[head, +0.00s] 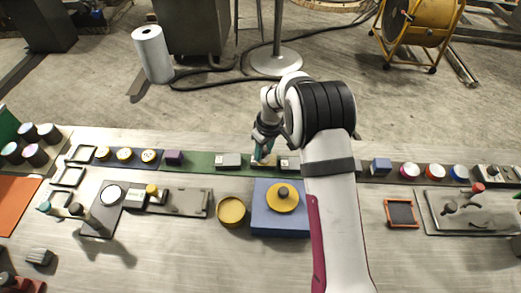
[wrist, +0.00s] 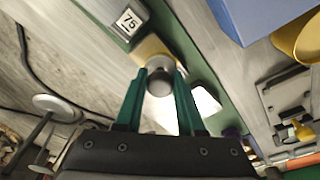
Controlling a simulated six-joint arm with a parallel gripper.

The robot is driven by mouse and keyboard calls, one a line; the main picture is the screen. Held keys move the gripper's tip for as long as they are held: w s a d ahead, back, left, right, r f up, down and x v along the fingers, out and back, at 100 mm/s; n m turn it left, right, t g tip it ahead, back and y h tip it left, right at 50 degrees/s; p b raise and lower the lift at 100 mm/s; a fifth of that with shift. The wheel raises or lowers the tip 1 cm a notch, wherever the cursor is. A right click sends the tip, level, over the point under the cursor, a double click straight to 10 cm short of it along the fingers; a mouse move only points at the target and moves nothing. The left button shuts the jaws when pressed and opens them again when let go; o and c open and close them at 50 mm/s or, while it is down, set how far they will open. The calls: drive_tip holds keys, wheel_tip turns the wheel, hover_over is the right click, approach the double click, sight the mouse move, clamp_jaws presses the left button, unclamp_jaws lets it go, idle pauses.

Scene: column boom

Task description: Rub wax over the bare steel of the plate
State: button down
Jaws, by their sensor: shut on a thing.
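My gripper (head: 263,153) is at the green strip along the table's far edge. In the wrist view, its teal fingers (wrist: 160,78) are shut on the grey round knob (wrist: 160,83) of a small tan-based block (wrist: 150,47); the block appears to be on or just above the strip. A yellow round tin (head: 231,211) stands left of a blue block (head: 262,222), which carries a yellow disc (head: 283,199) with a dark knob. A grey plate (head: 190,203) lies farther left, and another (head: 480,212) at far right. I cannot tell which is the task's plate.
The front middle of the table is mostly clear.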

drive_tip(key=shift+d, duration=1.95)
drive_tip(key=shift+d+r, duration=0.2)
drive_tip(key=shift+r, duration=0.35)
drive_tip(key=shift+d+r, duration=0.15)
drive_tip(key=shift+r, duration=3.3)
drive_tip(key=shift+a, duration=0.1)
